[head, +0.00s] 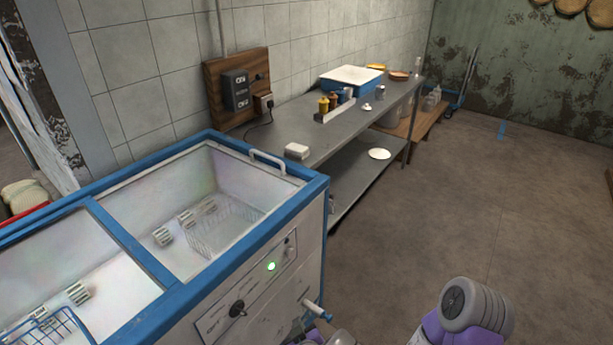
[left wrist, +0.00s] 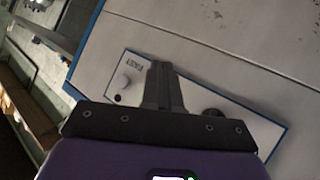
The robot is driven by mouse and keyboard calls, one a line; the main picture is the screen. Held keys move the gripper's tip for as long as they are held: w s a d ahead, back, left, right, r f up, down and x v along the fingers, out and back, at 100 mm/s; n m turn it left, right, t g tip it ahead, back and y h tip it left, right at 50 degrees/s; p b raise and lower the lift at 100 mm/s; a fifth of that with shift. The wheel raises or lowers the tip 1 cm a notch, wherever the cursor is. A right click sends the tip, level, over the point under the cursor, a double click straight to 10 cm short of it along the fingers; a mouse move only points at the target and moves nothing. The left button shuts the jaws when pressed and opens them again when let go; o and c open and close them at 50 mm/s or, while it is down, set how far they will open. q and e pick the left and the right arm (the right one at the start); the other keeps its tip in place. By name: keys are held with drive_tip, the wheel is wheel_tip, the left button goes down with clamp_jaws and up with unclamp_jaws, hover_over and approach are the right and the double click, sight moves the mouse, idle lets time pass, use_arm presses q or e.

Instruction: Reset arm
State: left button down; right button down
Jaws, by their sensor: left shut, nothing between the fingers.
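My left gripper (left wrist: 162,75) shows in the left wrist view with its two dark fingers together and nothing between them. Behind the fingers is the freezer's white front with its control panel (left wrist: 130,86); I cannot tell the gap between them. In the head view, only purple and grey parts of my own arm show along the bottom edge, and no fingers can be made out there. My right gripper is in neither view.
An open chest freezer (head: 320,200) with a blue rim stands at the left, with baskets and small cartons inside. A grey metal table (head: 330,135) beyond it holds bottles (head: 328,104) and a blue-white box (head: 350,80). The floor (head: 480,190) at the right is clear.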

use_arm(q)
drive_tip(key=s+a+f+m+g+p, duration=0.1)
drive_tip(key=s+a+f+g, duration=0.35)
drive_tip(key=a+f, duration=0.2)
drive_tip(key=s+a+f+m+g+h+p, duration=0.1)
drive_tip(key=s+m+g+h+p, duration=0.2)
drive_tip(key=s, duration=1.2)
drive_tip(key=g+h, duration=0.3)
drive_tip(key=h, duration=0.1)
drive_tip(key=shift+s+f+g+p, duration=0.35)
